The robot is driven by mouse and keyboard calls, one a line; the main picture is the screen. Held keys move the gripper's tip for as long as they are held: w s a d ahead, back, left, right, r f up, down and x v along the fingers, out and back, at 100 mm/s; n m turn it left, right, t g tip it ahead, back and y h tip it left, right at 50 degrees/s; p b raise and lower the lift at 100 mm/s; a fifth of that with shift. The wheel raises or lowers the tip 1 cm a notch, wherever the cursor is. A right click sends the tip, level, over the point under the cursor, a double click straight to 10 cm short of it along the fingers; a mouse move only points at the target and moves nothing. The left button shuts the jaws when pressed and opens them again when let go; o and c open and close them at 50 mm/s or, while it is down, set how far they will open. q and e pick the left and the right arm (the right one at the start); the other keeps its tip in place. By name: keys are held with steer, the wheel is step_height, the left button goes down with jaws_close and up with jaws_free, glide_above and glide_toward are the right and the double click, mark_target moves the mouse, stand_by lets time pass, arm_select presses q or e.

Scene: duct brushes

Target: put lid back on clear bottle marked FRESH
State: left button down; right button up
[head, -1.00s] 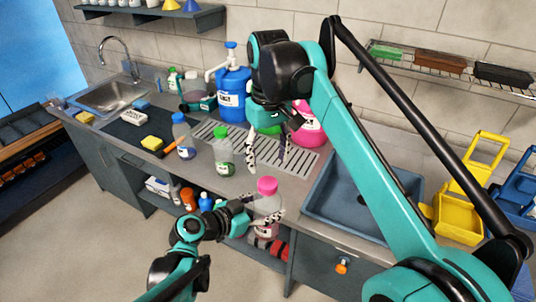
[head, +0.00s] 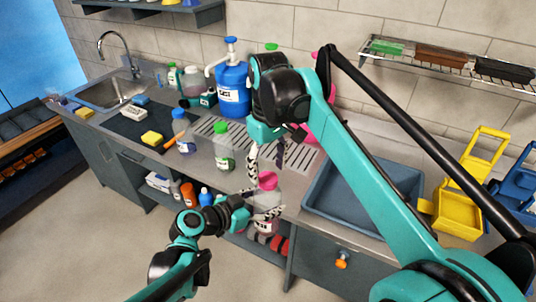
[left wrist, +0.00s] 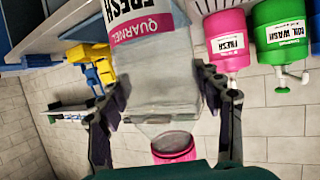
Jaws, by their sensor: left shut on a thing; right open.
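The clear bottle marked FRESH is in my left gripper (head: 262,205), above the floor at the counter's front edge. Its clear body (left wrist: 160,75) and pink-and-white label (left wrist: 137,18) fill the middle of the left wrist view, between the two fingers (left wrist: 165,92). The pink lid (head: 267,180) is at the bottle's mouth; it also shows beyond the neck in the left wrist view (left wrist: 174,146). I cannot tell how firmly it sits. My right gripper (head: 265,170) is open, its fingers pointing down around or just above the lid, with no clear contact.
A green-capped bottle (head: 223,150) and a blue-capped bottle (head: 183,135) stand on the counter to the left. A blue jug (head: 232,90) stands behind them. A grey-blue basin (head: 360,190) is to the right. A pink jug marked FRESH (left wrist: 227,45) stands at the back.

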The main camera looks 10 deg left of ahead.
steer(key=shift+f, duration=1.25)
steer(key=c, duration=1.2)
steer(key=o, duration=1.4)
steer(key=shift+c, duration=0.2)
step_height(320, 180, up, 12)
steer(key=shift+d, duration=0.15)
